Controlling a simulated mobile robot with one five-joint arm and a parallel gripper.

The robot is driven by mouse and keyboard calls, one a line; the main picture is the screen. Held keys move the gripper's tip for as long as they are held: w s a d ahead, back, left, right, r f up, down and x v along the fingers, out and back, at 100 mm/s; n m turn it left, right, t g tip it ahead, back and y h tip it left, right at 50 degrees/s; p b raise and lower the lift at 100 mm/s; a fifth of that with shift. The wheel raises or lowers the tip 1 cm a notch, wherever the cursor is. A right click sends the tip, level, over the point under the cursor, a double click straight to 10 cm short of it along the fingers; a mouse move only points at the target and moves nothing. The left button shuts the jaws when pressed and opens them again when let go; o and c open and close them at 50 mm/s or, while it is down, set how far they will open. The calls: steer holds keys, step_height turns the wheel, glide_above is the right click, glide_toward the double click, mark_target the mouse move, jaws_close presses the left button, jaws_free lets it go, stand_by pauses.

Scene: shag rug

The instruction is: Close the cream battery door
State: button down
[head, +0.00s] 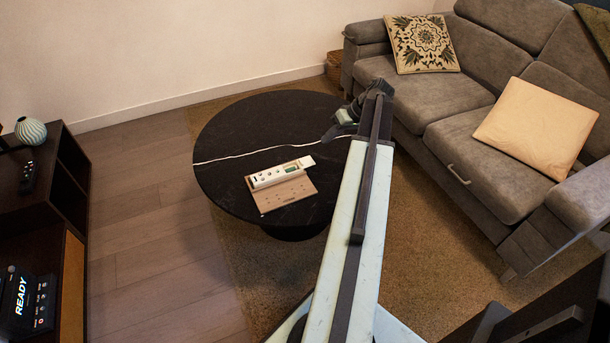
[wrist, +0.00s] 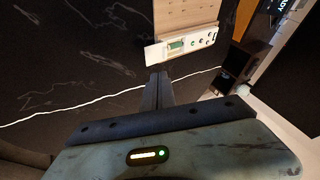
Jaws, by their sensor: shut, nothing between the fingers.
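A cream device (head: 272,177) lies on a tan board on the round black table. A green part (head: 291,169) shows in an opening near its right end. The cream battery door (head: 306,162) sticks out flat past that end, leaving the green part uncovered. In the wrist view the door (wrist: 153,54) is at the left end of the device, with the green part (wrist: 175,45) beside it. My gripper (head: 333,133) is right of the door in the head view. In the wrist view its shut fingers (wrist: 159,76) point toward the door, empty; contact cannot be told.
The tan board (head: 285,198) lies under the device. A white cable (head: 232,157) crosses the black table (head: 250,120). A grey sofa (head: 470,140) stands close on the right, and a dark cabinet (head: 65,190) is on the left. The table's far left part is clear.

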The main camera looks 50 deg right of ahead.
steer(key=s+d, duration=0.3)
steer(key=b, duration=0.9)
glide_toward(310, 163)
steer(key=shift+t, duration=0.3)
steer(key=w+f, duration=0.4)
steer(key=f, duration=0.1)
steer(key=shift+d+f, duration=0.1)
steer(key=a, duration=0.1)
steer(key=a+r+p, duration=0.1)
steer(key=shift+w+a+r, duration=0.1)
steer(key=shift+w+a, duration=0.2)
steer(key=shift+a, duration=0.1)
steer(key=shift+w+a, duration=0.2)
steer(key=shift+a, duration=0.2)
steer(key=shift+s, duration=0.2)
